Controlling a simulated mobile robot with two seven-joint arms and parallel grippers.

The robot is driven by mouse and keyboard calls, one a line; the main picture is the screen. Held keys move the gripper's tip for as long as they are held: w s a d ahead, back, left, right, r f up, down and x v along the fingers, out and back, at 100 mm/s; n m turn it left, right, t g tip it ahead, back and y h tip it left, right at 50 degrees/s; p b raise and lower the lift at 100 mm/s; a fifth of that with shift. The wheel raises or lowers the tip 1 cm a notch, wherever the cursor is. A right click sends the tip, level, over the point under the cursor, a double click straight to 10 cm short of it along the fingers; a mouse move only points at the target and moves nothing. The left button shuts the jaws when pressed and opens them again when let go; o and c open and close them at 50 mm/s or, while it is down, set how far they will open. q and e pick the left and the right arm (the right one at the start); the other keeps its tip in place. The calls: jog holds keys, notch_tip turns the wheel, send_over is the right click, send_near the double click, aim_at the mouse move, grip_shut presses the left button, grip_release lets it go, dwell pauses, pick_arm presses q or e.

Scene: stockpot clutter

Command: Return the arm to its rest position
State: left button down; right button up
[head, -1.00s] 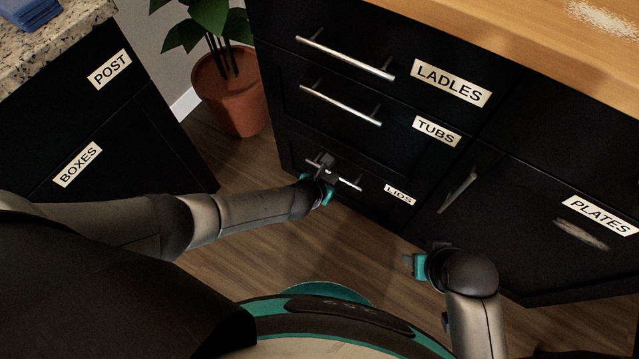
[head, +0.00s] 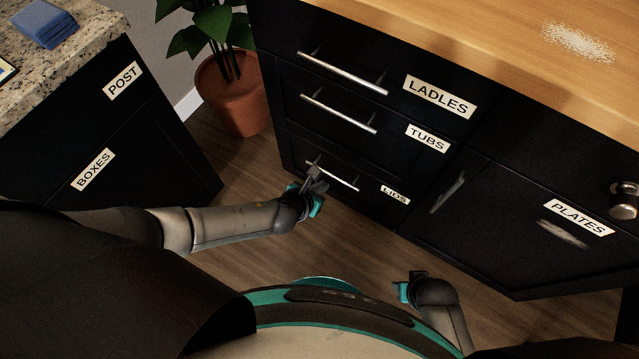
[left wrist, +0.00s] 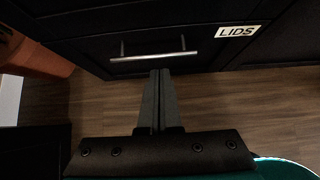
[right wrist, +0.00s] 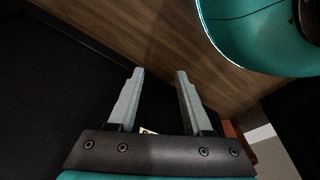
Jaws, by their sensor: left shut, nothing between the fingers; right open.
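My left gripper (head: 316,176) is in front of the lowest drawer, labelled LIDS, near the left part of its handle (head: 340,178). In the left wrist view its fingers (left wrist: 158,100) are shut together with nothing between them. They point toward the LIDS handle (left wrist: 153,57) and appear apart from it. My right gripper (head: 408,285) is low, in front of the black cabinet with the PLATES label.
The LADLES (head: 440,96), TUBS (head: 428,138) and LIDS fronts look shut. A potted plant (head: 232,95) stands left of the drawers. A POST and BOXES cabinet (head: 110,130) is at the left. A metal object (head: 624,200) shows at the right edge. Wood floor (head: 350,245) is clear between.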

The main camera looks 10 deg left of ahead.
pick_arm(q)
jog(key=shift+s+a+r, duration=0.15)
jog(key=shift+s+r, duration=0.15)
jog(key=shift+r, duration=0.05)
pick_arm(e)
jog(key=shift+s+d+f, duration=0.3)
jog(key=shift+s+f, duration=0.05)
jog(key=shift+f, duration=0.2)
pick_arm(q)
jog(key=s+a+f+n+g+y+p, duration=0.1)
jog(key=s+a+f+n+g+p, duration=0.3)
jog(key=n, duration=0.7)
jog(key=s+a+f+n+t+y, duration=0.1)
jog(key=s+a+f+n+y, duration=0.1)
jog(key=s+a+n, duration=0.65)
jog(key=s+a+f+n+g+p, duration=0.1)
jog(key=s+n, duration=0.6)
jog(key=n, duration=0.2)
jog(key=s+a+f+n+g, duration=0.2)
jog(key=s+n, duration=0.5)
jog(key=n, duration=0.2)
jog(key=shift+s+f+y+p, duration=0.25)
jog(key=shift+y+p, duration=0.05)
jog(key=shift+p, duration=0.05)
pick_arm(e)
jog(key=s+d+f, duration=0.3)
jog(key=s+d, duration=0.2)
jog(key=s, duration=0.3)
jog(key=shift+d+h, duration=0.25)
jog(key=shift+h, duration=0.05)
